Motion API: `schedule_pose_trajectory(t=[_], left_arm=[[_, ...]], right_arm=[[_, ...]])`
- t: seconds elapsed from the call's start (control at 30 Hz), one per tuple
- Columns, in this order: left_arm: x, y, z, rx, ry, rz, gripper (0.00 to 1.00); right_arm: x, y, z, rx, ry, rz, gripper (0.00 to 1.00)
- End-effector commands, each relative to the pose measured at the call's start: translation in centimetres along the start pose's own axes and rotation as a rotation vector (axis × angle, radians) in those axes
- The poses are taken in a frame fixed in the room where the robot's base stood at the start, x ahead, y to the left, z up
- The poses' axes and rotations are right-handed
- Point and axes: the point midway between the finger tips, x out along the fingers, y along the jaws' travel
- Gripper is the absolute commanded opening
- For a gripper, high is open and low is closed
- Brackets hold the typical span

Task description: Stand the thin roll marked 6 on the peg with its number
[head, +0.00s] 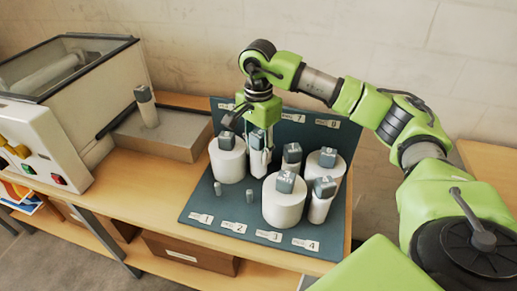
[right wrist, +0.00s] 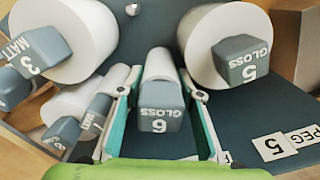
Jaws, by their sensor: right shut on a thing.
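The thin white roll marked 6 (head: 258,163) has a grey cap reading 6 GLOSS. My right gripper (head: 259,133) is shut on it, and the roll looks upright in the back row of the dark peg board (head: 233,217). In the right wrist view the roll's cap (right wrist: 160,106) sits between the two fingers of my right gripper (right wrist: 163,122). The peg 6 and its label are hidden behind the gripper and roll. I cannot tell whether the roll's foot is around the peg or just above it. My left gripper is not in view.
Thick roll 5 (head: 227,163) stands close left of the held roll, thin roll 7 (head: 291,160) close right. Thick rolls 8 (head: 328,170) and 3 (head: 283,206) and thin roll 4 (head: 320,208) stand nearby. Front-left pegs (head: 217,188) are bare. Another thin roll (head: 148,112) stands by the laminator (head: 65,95).

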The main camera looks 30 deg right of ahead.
Motion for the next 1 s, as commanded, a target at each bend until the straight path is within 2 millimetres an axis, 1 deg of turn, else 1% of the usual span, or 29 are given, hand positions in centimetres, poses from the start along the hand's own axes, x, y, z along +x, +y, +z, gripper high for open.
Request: schedule_pose_trajectory(t=[0.7,1.0], left_arm=[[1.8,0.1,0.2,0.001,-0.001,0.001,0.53],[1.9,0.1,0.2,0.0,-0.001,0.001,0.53]], right_arm=[[2.3,0.0,0.0,0.0,0.0,-0.001,0.12],[2.4,0.0,0.0,0.0,0.0,-0.001,0.12]])
